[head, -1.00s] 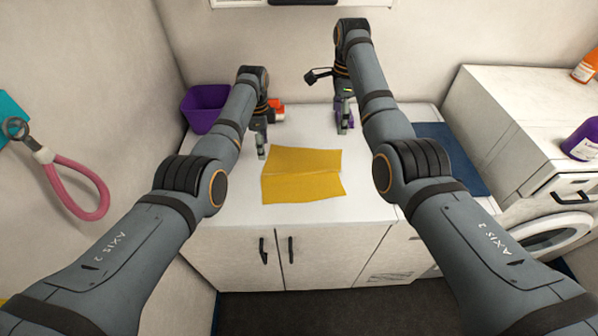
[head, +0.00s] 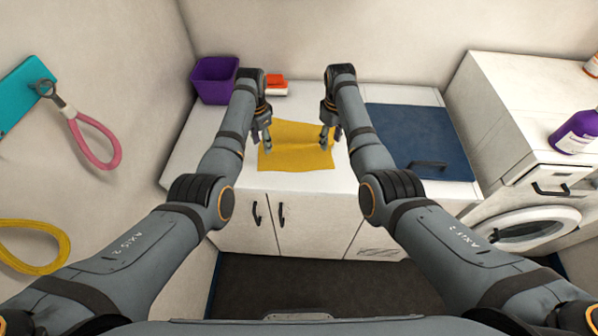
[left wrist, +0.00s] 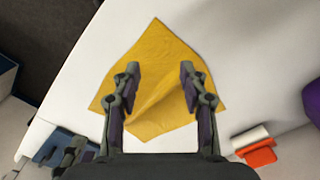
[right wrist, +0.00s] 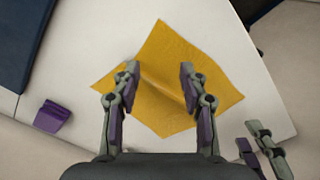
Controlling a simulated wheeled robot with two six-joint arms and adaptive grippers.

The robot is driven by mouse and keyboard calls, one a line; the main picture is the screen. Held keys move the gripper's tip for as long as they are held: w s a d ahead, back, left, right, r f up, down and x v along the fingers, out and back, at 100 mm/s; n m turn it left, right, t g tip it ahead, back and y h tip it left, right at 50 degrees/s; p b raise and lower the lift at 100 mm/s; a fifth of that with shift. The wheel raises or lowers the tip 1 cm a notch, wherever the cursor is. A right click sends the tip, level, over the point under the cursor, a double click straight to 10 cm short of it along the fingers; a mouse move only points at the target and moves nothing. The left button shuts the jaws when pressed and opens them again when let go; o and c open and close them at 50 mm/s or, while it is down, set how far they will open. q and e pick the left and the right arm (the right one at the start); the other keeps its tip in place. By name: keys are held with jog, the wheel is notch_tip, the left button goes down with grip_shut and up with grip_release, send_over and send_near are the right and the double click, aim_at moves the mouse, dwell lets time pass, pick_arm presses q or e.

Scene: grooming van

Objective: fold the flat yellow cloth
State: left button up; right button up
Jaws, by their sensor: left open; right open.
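The yellow cloth (head: 290,160) lies spread on the white counter, with a crease or ridge across its middle. My left gripper (head: 262,135) is over or beside its left part. Its two fingers are apart with cloth visible between them in the left wrist view (left wrist: 155,75). My right gripper (head: 330,140) is at the cloth's right side, also open, with cloth (right wrist: 165,65) between its fingers in the right wrist view. I cannot tell whether either gripper's fingertips touch the cloth. Neither gripper holds anything.
A purple bin (head: 213,82) stands at the back left of the counter (head: 200,165), near a red-and-white item (head: 275,86). A small purple object (right wrist: 52,116) shows in the right wrist view. Bare counter surrounds the cloth.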

aim_at(265, 166)
pick_arm(q)
jog(key=shift+n, duration=0.4)
jog(key=f, duration=0.8)
jog(key=shift+s+a, duration=0.1)
jog(key=shift+s, duration=0.15)
pick_arm(e)
jog(key=f+n, duration=0.1)
jog(key=f, duration=0.3)
jog(key=f+n, duration=0.1)
jog(key=f, duration=0.4)
jog(key=shift+s+a, duration=0.1)
jog(key=shift+s, duration=0.1)
pick_arm(q)
jog(key=shift+f, duration=0.15)
pick_arm(e)
jog(key=shift+f, duration=0.1)
pick_arm(q)
jog(key=shift+s, duration=0.1)
pick_arm(e)
jog(key=shift+s, duration=0.1)
